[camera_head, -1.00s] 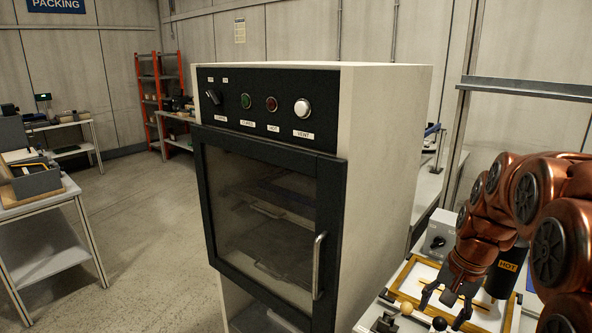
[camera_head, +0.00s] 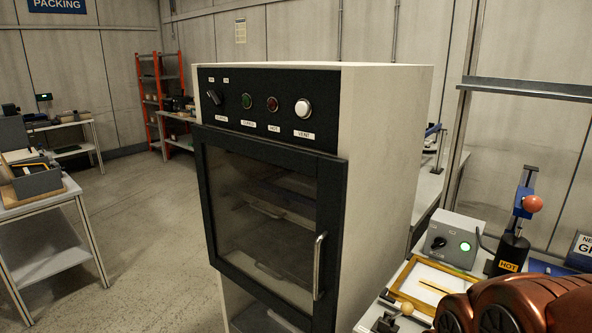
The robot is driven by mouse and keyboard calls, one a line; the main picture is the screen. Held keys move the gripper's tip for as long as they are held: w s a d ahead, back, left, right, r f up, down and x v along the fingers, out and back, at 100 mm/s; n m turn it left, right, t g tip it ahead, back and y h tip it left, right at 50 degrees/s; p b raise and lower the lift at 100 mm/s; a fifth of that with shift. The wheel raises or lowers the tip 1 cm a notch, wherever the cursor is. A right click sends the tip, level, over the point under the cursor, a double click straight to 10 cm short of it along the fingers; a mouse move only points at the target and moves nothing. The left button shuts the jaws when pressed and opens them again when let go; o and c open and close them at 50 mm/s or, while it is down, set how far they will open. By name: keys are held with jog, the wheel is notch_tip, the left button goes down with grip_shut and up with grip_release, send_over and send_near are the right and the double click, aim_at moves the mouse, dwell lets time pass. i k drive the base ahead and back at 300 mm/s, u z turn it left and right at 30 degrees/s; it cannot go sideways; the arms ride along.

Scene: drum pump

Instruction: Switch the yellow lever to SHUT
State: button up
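I cannot make out a yellow lever or a SHUT label for certain. My gripper is out of view. Only copper links of my arm show at the lower right corner, covering part of the bench.
A tall oven cabinet (camera_head: 385,150) with a closed glass door (camera_head: 262,215) fills the middle. Open floor lies left.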

aim_at(407, 308)
jog(key=u, duration=1.1)
jog(key=k, duration=0.4)
jog(key=z, duration=0.5)
